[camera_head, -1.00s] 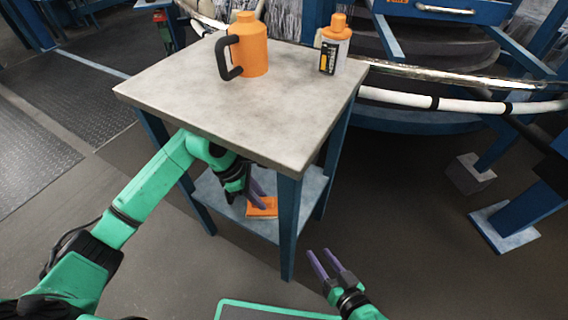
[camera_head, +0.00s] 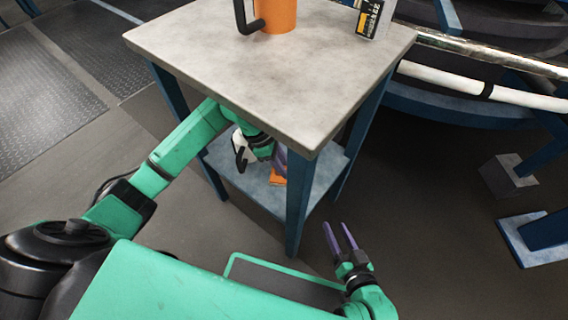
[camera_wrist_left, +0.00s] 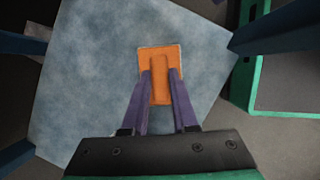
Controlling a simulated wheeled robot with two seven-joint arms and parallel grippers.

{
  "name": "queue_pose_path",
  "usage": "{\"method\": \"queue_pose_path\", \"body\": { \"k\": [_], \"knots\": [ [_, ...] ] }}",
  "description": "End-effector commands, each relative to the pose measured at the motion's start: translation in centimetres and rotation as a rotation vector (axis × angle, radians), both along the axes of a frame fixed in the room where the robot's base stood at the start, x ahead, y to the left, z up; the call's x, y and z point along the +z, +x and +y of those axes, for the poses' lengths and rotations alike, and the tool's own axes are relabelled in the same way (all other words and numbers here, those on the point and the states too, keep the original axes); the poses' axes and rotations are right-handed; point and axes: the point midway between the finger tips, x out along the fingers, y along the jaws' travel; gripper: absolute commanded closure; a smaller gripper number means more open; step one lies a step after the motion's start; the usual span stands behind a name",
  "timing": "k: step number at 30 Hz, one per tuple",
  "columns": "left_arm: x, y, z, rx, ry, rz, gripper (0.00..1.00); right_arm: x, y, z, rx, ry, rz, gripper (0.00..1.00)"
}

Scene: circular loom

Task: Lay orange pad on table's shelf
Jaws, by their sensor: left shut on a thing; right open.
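The orange pad (camera_wrist_left: 159,60) is a small rectangle with a raised grip strip. In the left wrist view it is at or just above the grey-blue lower shelf (camera_wrist_left: 90,75); I cannot tell whether it touches. My left gripper (camera_wrist_left: 159,78) is shut on the pad's raised strip. In the head view the left arm reaches under the tabletop, and only a bit of the pad (camera_head: 277,178) shows beside a table leg above the shelf (camera_head: 247,188). My right gripper (camera_head: 340,236) is open and empty, in front of the table to the right of the near leg.
The table's grey top (camera_head: 290,75) overhangs the left arm. A blue leg (camera_head: 297,205) stands close to the left gripper. An orange jug (camera_head: 281,15) and a labelled bottle (camera_head: 374,18) stand on top. Loom rails (camera_head: 480,88) lie to the right.

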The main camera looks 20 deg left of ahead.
Motion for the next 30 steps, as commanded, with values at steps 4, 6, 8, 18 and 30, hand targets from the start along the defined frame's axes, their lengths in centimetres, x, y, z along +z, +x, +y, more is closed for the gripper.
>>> {"method": "queue_pose_path", "body": {
  "k": [4,6,8,18,30],
  "knots": [
    [0.02,0.01,-0.01,0.0,-0.001,0.0,1.0,0.0,0.04,-0.02,0.0,0.0,0.0,0.5],
    [-0.13,0.01,-0.02,0.0,-0.001,0.0,1.0,-0.13,0.04,-0.02,0.0,-0.001,0.0,0.5],
    [-0.31,0.01,-0.02,0.0,-0.001,0.0,1.0,-0.28,0.03,-0.03,0.0,-0.001,0.0,0.5],
    [-0.8,0.01,-0.03,0.0,-0.001,0.0,0.43,-0.69,0.02,-0.02,0.001,-0.001,0.0,0.5],
    [-0.07,0.0,-0.03,0.0,-0.001,0.0,0.38,-0.01,0.02,-0.02,0.001,-0.001,0.0,0.5]
  ]
}}
